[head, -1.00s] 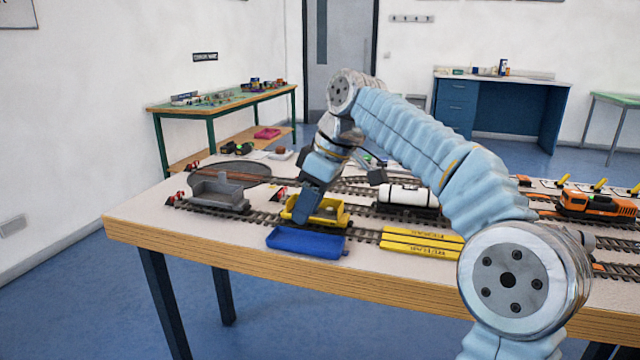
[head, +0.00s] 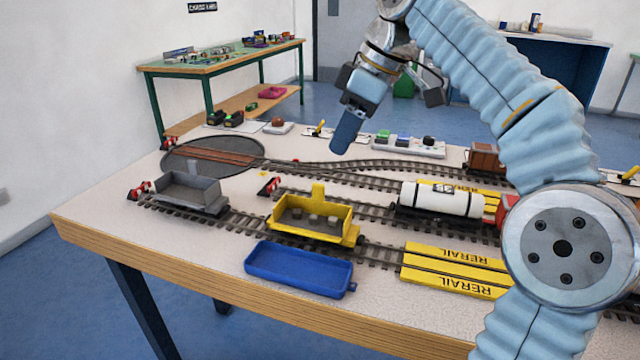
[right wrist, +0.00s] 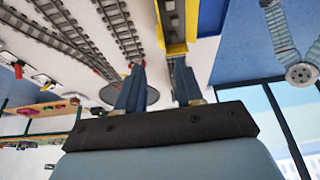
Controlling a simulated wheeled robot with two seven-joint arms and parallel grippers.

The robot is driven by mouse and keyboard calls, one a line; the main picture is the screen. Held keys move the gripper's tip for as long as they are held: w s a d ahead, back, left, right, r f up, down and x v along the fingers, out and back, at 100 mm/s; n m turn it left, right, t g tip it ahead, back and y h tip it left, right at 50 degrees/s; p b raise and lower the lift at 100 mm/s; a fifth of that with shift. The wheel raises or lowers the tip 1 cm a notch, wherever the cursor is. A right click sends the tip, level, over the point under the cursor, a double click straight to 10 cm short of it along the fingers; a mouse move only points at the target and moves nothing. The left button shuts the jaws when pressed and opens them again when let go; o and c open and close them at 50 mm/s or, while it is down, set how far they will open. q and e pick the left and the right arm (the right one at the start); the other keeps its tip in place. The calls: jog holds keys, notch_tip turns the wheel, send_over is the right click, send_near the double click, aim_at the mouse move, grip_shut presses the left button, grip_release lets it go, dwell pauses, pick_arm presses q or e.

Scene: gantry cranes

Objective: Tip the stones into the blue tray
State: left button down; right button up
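The yellow tipper wagon (head: 305,220) stands upright on the near track, with several pale stones (head: 314,219) in its open body. The blue tray (head: 300,272) lies on the table in front of the wagon, and its visible inside is empty. My right gripper (head: 347,132) is in the air above and behind the wagon, clear of it. In the right wrist view its two fingers (right wrist: 157,72) are apart with nothing between them; the yellow wagon (right wrist: 174,48) and the tray show beyond them. My left gripper is out of view.
A grey wagon (head: 188,192) stands left of the yellow one, and a white tank wagon (head: 442,200) is on the track behind to the right. Yellow rerail ramps (head: 455,268) lie right of the tray. A turntable (head: 212,154) is at the back left.

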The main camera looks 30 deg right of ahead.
aim_at(321, 184)
jog(key=b+x, duration=0.3)
jog(key=x, duration=0.9)
jog(key=shift+a+f, duration=0.1)
jog(key=shift+f, duration=0.15)
jog(key=shift+c, duration=0.3)
grip_shut()
